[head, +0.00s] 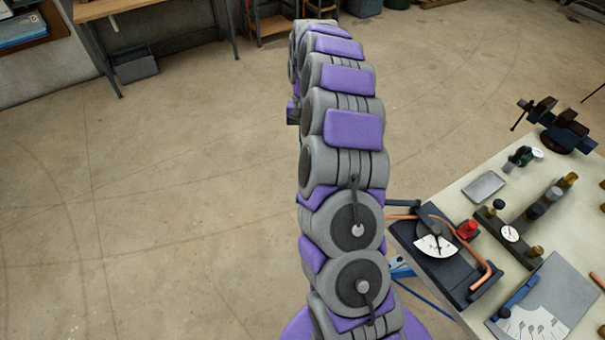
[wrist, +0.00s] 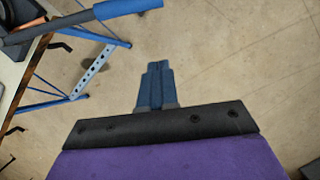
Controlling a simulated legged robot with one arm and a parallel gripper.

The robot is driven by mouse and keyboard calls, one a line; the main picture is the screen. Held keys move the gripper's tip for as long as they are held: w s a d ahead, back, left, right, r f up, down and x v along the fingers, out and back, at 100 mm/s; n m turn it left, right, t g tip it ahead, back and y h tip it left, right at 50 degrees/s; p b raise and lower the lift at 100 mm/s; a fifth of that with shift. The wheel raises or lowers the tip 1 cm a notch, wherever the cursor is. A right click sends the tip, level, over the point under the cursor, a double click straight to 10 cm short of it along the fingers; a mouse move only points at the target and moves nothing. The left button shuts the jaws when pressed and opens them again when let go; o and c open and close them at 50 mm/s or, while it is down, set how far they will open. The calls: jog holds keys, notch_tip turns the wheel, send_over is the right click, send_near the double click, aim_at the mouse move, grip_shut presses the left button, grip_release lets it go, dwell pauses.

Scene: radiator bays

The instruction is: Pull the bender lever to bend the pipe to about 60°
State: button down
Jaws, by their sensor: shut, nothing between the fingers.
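The pipe bender (head: 442,250) sits at the left edge of the workbench, with a pale angle dial and a red knob. A copper pipe (head: 489,268) runs through it and curves at its right end. In the wrist view the lever's blue grip (wrist: 127,9) and grey bar (wrist: 45,28) reach out past the bench at the upper left. In the head view most of the lever is hidden behind my arm. My gripper (wrist: 157,66) is shut and empty, its blue fingertips below the grip's end and apart from it in the picture. The head view hides my gripper.
The workbench (head: 470,195) also holds a vise (head: 556,125), gauges and a grey plate with a protractor scale (head: 540,318). A blue trestle leg (wrist: 88,75) stands under the bench edge. The floor to the left is clear.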

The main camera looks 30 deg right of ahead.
aim_at(297, 199)
jog(key=s+a+f+b, duration=0.3)
jog(key=s+f, duration=0.3)
jog(key=f, duration=0.4)
jog(key=shift+a, duration=0.4)
jog(key=shift+f, duration=0.1)
jog(key=shift+n, duration=0.8)
jog(key=s+a+p, duration=0.1)
jog(key=s+a, duration=0.2)
jog(key=shift+s+a+p, duration=0.2)
jog(key=shift+a+p, duration=0.1)
jog(key=shift+p, duration=0.1)
jog(key=shift+s+a, duration=0.3)
jog(key=shift+s, duration=0.1)
jog(key=shift+f, duration=0.1)
